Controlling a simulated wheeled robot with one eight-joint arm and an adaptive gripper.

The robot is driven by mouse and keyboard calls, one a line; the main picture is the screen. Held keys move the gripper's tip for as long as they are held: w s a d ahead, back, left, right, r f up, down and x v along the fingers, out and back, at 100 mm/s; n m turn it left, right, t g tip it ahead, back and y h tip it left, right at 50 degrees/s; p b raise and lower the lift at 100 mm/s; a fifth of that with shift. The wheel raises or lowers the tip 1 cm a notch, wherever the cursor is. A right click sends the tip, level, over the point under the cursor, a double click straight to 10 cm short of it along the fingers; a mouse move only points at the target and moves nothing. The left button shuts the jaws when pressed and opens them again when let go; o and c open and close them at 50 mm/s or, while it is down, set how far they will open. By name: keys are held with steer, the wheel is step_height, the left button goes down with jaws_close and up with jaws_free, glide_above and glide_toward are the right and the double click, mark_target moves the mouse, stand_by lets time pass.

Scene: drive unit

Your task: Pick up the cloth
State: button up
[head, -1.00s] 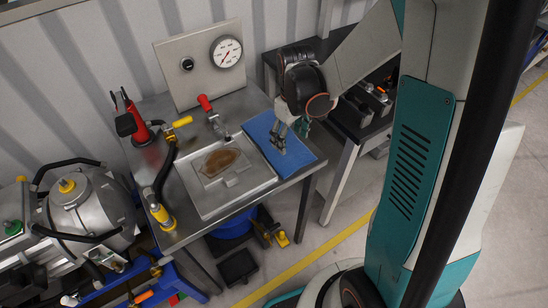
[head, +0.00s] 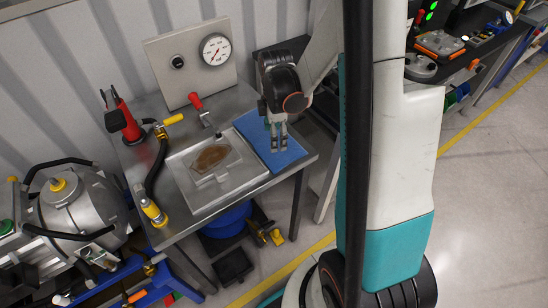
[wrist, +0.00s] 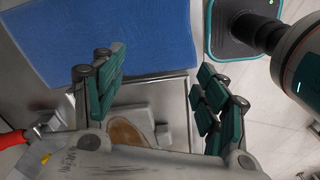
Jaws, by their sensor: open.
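The blue cloth (head: 257,137) lies flat on the right end of the metal workbench, beside the sink tray. In the wrist view the cloth (wrist: 115,35) fills the upper left, beyond the fingertips. My gripper (head: 278,146) hangs over the cloth with its fingers pointing down. In the wrist view my gripper (wrist: 160,72) has its teal-padded fingers wide apart, with nothing between them. The head view does not show clearly whether the fingertips touch the cloth. My gripper hides part of the cloth there.
The metal tray (head: 193,205) holds a brown-stained piece. A gauge panel (head: 160,50) stands behind the workbench. A dark side table stands behind my arm. Clear floor lies to the right.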

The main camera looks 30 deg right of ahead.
mark_target(275, 158)
steer(key=shift+f+b, duration=2.75)
steer(key=shift+f, duration=1.2)
steer(key=shift+f, duration=0.1)
steer(key=shift+f+b, duration=0.25)
steer(key=shift+b, duration=0.05)
steer(key=shift+s, duration=0.1)
steer(key=c, duration=0.9)
step_height(275, 158, up, 12)
steer(key=p, duration=0.7)
steer(key=shift+p, duration=0.4)
jaws_close()
steer(key=shift+r, duration=0.1)
steer(key=shift+r, duration=0.1)
